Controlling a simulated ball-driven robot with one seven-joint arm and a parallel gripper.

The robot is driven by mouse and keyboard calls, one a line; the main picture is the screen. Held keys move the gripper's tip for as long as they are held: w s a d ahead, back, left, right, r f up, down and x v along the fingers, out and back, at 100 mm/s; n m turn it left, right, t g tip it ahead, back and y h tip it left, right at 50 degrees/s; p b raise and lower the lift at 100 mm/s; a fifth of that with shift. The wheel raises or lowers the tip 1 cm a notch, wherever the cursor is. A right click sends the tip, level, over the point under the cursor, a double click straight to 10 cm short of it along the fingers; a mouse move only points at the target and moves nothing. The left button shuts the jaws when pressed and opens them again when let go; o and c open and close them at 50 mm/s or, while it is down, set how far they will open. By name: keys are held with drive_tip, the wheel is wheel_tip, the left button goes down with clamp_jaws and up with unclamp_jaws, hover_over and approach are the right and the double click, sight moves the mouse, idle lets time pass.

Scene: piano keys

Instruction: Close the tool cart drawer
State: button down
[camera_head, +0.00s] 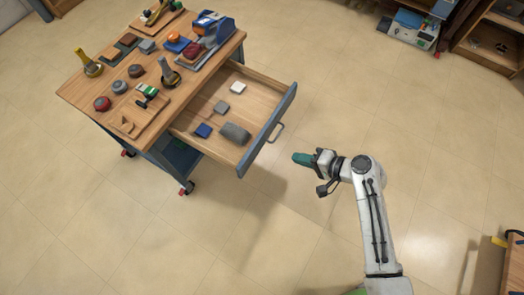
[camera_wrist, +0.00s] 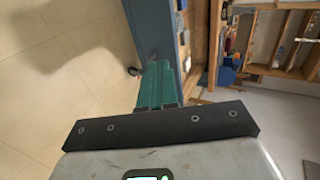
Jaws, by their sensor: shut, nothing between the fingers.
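The tool cart (camera_head: 73,95) has a wooden top and blue sides. Its drawer (camera_head: 262,142) is pulled well out to the right, with a blue front and a curved metal handle (camera_head: 277,132). Several small items lie in the drawer, including a grey block (camera_head: 235,133) and a white block (camera_head: 238,88). My gripper (camera_head: 298,158) has teal fingers, shut and empty. It is just right of the drawer front, a little below the handle, apparently not touching it. In the wrist view the teal fingers (camera_wrist: 157,68) point toward a blue panel (camera_wrist: 152,28), likely the drawer front.
Tools and blocks cover the cart top, including a blue tool (camera_head: 213,27). The cart stands on castors (camera_head: 187,187). Shelving (camera_head: 490,40) and a grey case (camera_head: 408,28) are at the upper right.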

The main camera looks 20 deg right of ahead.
approach(257, 145)
wheel_tip(257, 145, down, 3)
drive_tip(key=w, duration=0.1)
drive_tip(key=w+a, duration=0.2)
drive_tip(key=w, duration=0.1)
drive_tip(key=shift+a+f, duration=0.1)
drive_tip(key=shift+a, duration=0.3)
drive_tip(key=shift+w+a, duration=0.2)
drive_tip(key=shift+w, duration=0.05)
drive_tip(key=w+a+b, duration=0.3)
drive_tip(key=w+a, duration=0.2)
drive_tip(key=w, duration=0.2)
drive_tip(key=w+a+b, duration=0.4)
drive_tip(key=w+a, duration=0.1)
drive_tip(key=w, duration=0.1)
drive_tip(key=w+a+b, duration=0.4)
drive_tip(key=w+a, duration=0.1)
drive_tip(key=w, duration=0.2)
drive_tip(key=shift+w+f, duration=0.15)
drive_tip(key=shift+w, duration=0.15)
drive_tip(key=shift+w+a+b, duration=0.35)
drive_tip(key=shift+w+a, duration=0.1)
drive_tip(key=shift+w, duration=0.15)
